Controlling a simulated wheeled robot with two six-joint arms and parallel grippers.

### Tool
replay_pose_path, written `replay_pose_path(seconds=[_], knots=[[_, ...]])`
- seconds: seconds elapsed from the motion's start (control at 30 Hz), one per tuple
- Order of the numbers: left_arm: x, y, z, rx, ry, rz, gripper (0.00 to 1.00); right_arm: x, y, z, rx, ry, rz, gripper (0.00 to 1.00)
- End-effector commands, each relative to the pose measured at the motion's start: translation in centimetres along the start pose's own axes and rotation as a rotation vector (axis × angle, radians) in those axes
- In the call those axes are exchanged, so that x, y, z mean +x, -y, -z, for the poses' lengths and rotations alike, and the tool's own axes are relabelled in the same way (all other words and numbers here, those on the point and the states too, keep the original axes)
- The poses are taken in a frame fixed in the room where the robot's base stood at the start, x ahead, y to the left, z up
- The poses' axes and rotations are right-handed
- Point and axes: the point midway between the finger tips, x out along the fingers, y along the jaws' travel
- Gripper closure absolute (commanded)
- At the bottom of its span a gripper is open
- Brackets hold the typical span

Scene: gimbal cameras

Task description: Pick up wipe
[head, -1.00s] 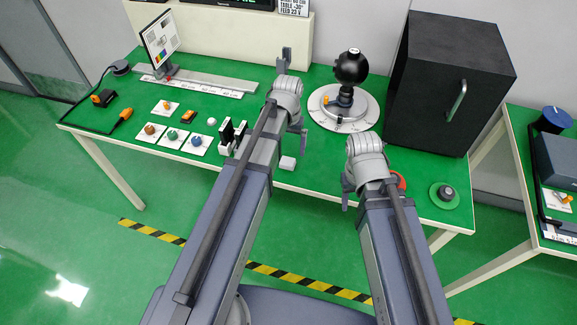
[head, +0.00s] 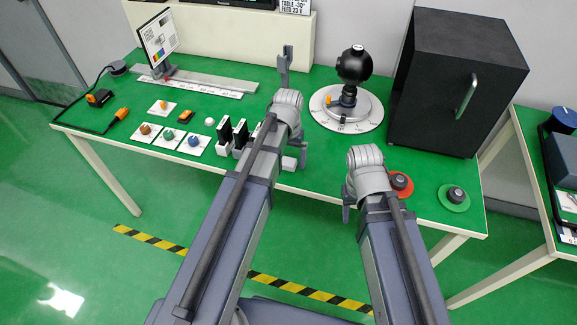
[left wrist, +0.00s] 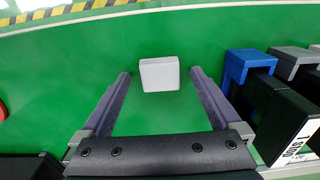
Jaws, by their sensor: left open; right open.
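A small white block, which looks like the wipe (left wrist: 159,74), lies on the green table top. In the head view the wipe (head: 289,163) is near the front edge, partly hidden by my left arm. My left gripper (left wrist: 160,76) is open, with one finger on each side of the wipe and a gap on both sides. In the head view my left gripper (head: 301,152) is over the table beside the wipe, its fingers mostly hidden. My right gripper (head: 347,205) hangs at the table's front edge, empty; its fingers are hard to make out.
Black upright pieces in white holders (head: 226,136) stand left of the wipe. A black ball-shaped device (head: 355,66) on a round dial and a black cabinet (head: 450,90) stand behind to the right. Red (head: 400,185) and green (head: 453,197) discs lie near the right front.

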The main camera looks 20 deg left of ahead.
Motion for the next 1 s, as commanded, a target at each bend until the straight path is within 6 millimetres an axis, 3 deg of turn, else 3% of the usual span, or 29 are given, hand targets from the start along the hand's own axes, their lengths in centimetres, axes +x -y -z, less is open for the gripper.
replay_pose_path(seconds=[0.07,0.83,1.0], knots=[[-0.06,0.0,0.0,0.0,0.0,0.0,0.05,-0.06,-0.01,0.0,0.0,0.0,0.0,0.48],[-0.05,0.0,0.0,0.0,0.0,0.0,0.91,-0.05,0.0,0.0,0.0,0.0,0.0,0.48],[-0.06,0.0,0.0,0.0,0.0,0.0,0.91,-0.06,-0.01,0.0,0.0,0.0,0.0,0.48]])
